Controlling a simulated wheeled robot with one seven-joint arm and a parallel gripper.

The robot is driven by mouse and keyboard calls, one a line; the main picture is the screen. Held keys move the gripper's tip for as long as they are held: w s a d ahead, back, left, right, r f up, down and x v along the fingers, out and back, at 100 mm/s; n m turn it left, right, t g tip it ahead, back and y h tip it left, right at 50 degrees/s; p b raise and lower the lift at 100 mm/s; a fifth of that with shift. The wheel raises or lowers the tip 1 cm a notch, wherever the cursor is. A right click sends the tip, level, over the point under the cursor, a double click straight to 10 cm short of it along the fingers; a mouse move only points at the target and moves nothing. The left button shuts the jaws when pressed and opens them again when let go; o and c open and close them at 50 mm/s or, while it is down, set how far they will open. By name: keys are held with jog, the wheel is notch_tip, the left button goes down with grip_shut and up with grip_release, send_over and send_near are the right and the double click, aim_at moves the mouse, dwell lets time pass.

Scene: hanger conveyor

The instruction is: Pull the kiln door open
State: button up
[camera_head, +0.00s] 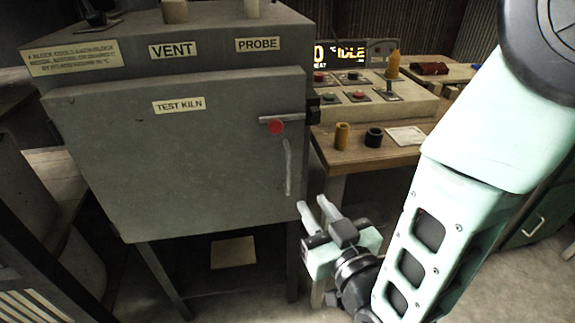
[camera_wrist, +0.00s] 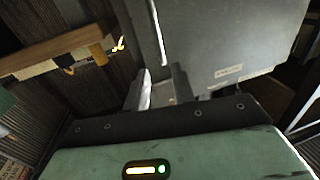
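The grey kiln door (camera_head: 190,150), labelled TEST KILN, looks closed against the kiln body in the head view. A pale vertical handle (camera_head: 288,167) is on its right side, below a horizontal latch bar with a red knob (camera_head: 276,126). My gripper (camera_head: 312,206) is open and empty, just right of and below the handle's lower end, by the door's lower right corner. In the wrist view the door (camera_wrist: 250,35) fills the upper right, and the handle (camera_wrist: 157,35) lies just beyond my two separated fingertips (camera_wrist: 162,72). No contact with the handle shows.
A wooden bench (camera_head: 375,155) right of the kiln holds a control panel (camera_head: 375,95), a yellow cylinder (camera_head: 342,136) and a black cylinder (camera_head: 374,138). Kiln legs (camera_head: 293,262) stand left of my gripper. A display reads IDLE. Floor shows below the door.

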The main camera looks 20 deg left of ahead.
aim_at(290, 170)
jog(key=p+x, duration=0.1)
jog(key=x, duration=1.1)
jog(key=shift+w+a, duration=0.25)
jog(key=shift+w, duration=0.1)
jog(key=shift+c, duration=0.4)
grip_shut()
